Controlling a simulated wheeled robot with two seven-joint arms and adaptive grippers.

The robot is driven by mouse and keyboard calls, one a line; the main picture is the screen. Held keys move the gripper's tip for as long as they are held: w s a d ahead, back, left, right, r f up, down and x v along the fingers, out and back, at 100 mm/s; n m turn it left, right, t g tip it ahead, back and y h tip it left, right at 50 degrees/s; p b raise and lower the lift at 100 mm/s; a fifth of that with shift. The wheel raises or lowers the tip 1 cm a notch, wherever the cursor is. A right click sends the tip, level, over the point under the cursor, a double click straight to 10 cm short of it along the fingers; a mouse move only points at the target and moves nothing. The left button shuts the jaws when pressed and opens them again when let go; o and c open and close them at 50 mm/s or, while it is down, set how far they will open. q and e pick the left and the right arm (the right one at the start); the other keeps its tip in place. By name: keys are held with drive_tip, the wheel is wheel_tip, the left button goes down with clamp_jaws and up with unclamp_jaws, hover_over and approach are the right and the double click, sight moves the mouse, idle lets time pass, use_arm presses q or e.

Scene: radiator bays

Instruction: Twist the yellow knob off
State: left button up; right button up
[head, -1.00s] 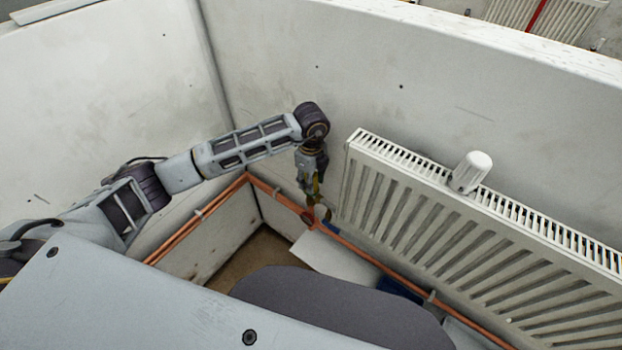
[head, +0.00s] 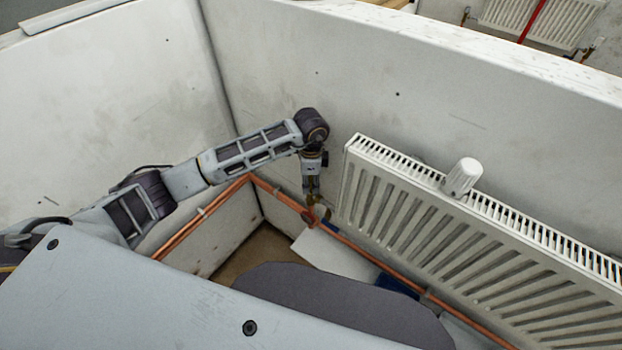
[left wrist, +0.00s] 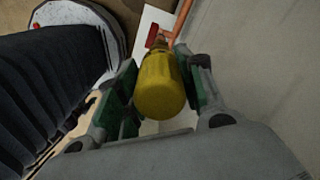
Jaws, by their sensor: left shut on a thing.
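The yellow knob (left wrist: 160,86) is a rounded, bottle-like piece in the left wrist view. It sits between the two green-padded fingers of my left gripper (head: 313,197), which is shut on it. A brassy neck and a small red part (left wrist: 152,36) show at its far end, close to a copper pipe (left wrist: 183,18). In the head view my left gripper points down beside the left end of the radiator, and the knob is mostly hidden by it. My right gripper is not in view.
A white radiator (head: 352,192) hangs on the wall to the right of the gripper, with a white cylinder (head: 463,177) at its top edge. Copper pipes (head: 350,245) run low along the walls. A white board (head: 325,251) lies below. Walls close in behind and left.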

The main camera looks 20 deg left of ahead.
use_arm(q)
drive_tip(key=shift+s+f+n+p, duration=0.15)
drive_tip(key=shift+n+p, duration=0.7)
drive_tip(key=shift+n, duration=0.85)
drive_tip(key=o, duration=0.9)
drive_tip(key=shift+o, duration=1.3)
drive_tip(key=shift+o, duration=0.4)
drive_tip(key=o, duration=0.7)
drive_tip(key=shift+w, duration=0.2)
drive_tip(key=shift+o, duration=0.2)
